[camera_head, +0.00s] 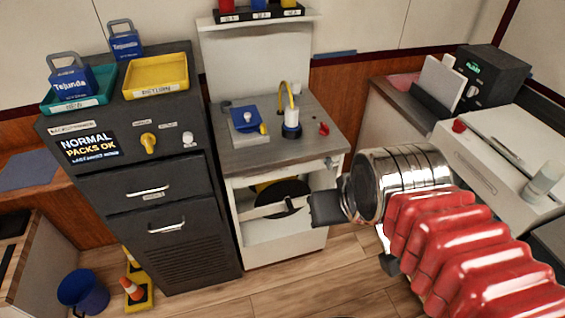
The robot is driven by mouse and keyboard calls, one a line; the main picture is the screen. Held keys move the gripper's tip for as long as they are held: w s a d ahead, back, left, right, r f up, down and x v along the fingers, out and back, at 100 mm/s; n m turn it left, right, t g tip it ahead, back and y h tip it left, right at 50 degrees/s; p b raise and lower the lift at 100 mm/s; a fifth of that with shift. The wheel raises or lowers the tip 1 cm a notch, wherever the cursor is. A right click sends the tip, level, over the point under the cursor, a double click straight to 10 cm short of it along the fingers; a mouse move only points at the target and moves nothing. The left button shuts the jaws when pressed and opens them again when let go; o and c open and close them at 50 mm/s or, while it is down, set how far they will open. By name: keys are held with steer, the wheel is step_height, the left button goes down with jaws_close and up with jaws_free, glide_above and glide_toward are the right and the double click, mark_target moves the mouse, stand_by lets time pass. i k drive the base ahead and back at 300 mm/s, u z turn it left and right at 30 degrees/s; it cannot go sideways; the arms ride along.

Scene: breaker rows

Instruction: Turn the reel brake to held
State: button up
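No label in view names the reel brake, so I cannot tell for sure which part it is. A black reel-like disc (284,197) sits in the open bay of the white cabinet (275,252). A pale bar (268,208) crosses in front of it. A small red knob (323,129) stands on the cabinet's grey top, at the right. My gripper (357,236) is in front of the cabinet's right side, below my silver wrist. Its two dark fingers look apart, with nothing seen between them. The left finger overlaps the bay's right edge in the picture; contact cannot be told.
A dark cabinet (190,240) with drawers, a yellow knob (149,142) and trays stands left. A white counter unit (480,165) is right.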

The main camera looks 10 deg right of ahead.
mark_target(328, 161)
steer(key=k, duration=0.65)
steer(key=u, duration=0.55)
steer(key=i, duration=1.35)
steer(key=z, duration=0.35)
